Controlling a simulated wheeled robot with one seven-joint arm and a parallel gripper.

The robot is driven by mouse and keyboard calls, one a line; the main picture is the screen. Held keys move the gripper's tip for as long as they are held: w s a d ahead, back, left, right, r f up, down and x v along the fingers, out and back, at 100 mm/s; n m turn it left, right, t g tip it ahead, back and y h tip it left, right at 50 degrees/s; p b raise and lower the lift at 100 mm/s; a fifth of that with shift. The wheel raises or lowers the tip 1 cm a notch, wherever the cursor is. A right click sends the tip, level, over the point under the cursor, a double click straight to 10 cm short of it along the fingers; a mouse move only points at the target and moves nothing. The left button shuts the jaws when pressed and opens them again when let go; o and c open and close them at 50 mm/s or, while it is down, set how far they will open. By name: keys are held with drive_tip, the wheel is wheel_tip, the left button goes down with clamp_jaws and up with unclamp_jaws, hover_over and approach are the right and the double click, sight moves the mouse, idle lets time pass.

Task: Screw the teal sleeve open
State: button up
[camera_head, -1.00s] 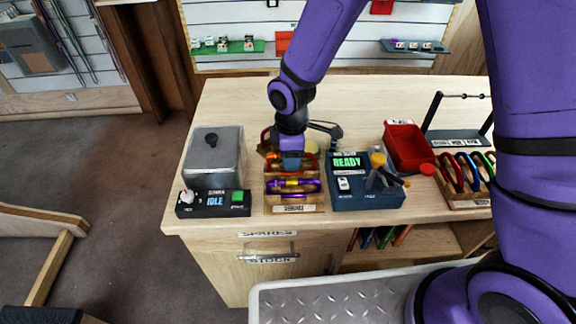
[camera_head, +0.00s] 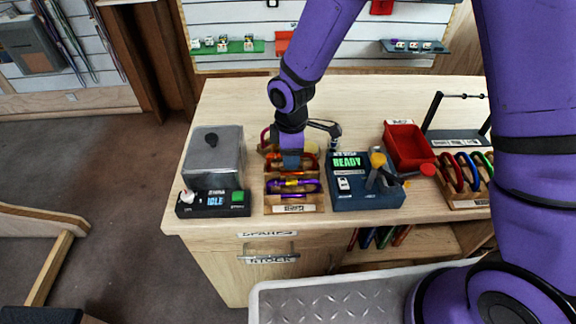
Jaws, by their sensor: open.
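A wooden tray (camera_head: 294,209) on the bench holds several carabiners side by side. A purple carabiner (camera_head: 308,186) with a yellow part lies in the front of the tray. An orange carabiner (camera_head: 306,169) lies behind it, and a red one shows at the back left. My gripper (camera_head: 291,171) is open and points down over the middle of the tray, close to the orange carabiner. I cannot make out a teal sleeve; my gripper hides part of the tray. Whether the fingers touch a carabiner is too small to tell.
Left of the tray stands a grey lidded box (camera_head: 215,163) with an IDLE panel. Right of it are a dark blue READY station (camera_head: 368,200) with tools, a red bin (camera_head: 407,147) and a rack of coloured carabiners (camera_head: 470,203). The back of the bench is mostly clear.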

drive_tip(key=shift+w, duration=0.3)
drive_tip(key=shift+r, duration=1.35)
drive_tip(key=shift+s, duration=0.8)
drive_tip(key=shift+f, duration=0.1)
